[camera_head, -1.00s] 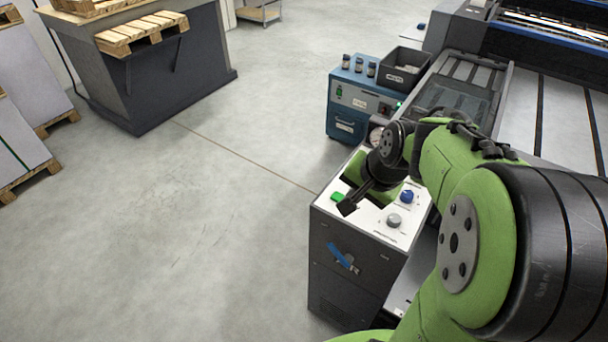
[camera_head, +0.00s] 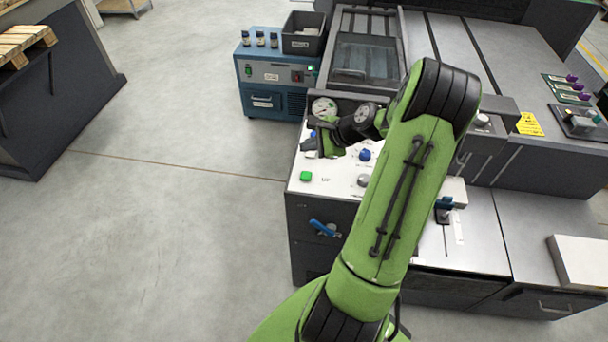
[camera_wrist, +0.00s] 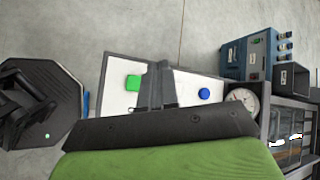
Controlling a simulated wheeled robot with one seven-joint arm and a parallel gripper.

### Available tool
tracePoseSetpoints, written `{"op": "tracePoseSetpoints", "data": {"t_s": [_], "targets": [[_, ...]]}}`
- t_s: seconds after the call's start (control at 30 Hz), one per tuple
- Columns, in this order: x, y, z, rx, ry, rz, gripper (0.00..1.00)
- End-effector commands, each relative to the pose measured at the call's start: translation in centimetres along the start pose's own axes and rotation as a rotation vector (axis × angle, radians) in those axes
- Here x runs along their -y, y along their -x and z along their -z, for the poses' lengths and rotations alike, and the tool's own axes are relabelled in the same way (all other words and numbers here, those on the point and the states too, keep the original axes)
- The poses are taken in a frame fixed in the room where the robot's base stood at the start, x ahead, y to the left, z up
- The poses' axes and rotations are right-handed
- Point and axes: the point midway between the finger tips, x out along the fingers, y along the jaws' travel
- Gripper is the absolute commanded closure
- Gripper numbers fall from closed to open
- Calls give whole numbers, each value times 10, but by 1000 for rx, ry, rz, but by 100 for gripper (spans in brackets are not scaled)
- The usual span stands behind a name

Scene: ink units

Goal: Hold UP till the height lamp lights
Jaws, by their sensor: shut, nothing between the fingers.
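My gripper (camera_head: 309,147) hangs over the white control panel (camera_head: 318,192) on top of a dark cabinet, near its back left part. In the wrist view its shut fingers (camera_wrist: 160,72) reach across the panel with nothing between them. A green square button (camera_head: 305,176) sits at the panel's left front; it also shows in the wrist view (camera_wrist: 133,82), beside the fingers. A blue knob (camera_head: 364,154) and a grey knob (camera_head: 363,181) are further right. A small blue part (camera_head: 312,134) peeks out behind my gripper. I cannot pick out an UP marking or a lit height lamp.
A round gauge (camera_head: 324,107) stands behind the panel. A blue handle (camera_head: 324,229) sticks out of the cabinet front. A blue unit (camera_head: 272,75) with small bottles and a dark bin (camera_head: 303,34) stand behind.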

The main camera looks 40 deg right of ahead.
Motion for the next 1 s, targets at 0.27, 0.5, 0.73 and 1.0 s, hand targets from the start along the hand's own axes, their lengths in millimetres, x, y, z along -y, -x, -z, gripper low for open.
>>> {"op": "tracePoseSetpoints", "data": {"t_s": [0.27, 0.5, 0.73, 1.0], "targets": [[-21, -28, 20, 0, 0, -1, 100], [-38, -52, 38, 1, -1, -3, 100], [-44, -61, 44, 0, 1, -1, 100], [-44, -60, 43, 0, 1, -1, 100]]}}
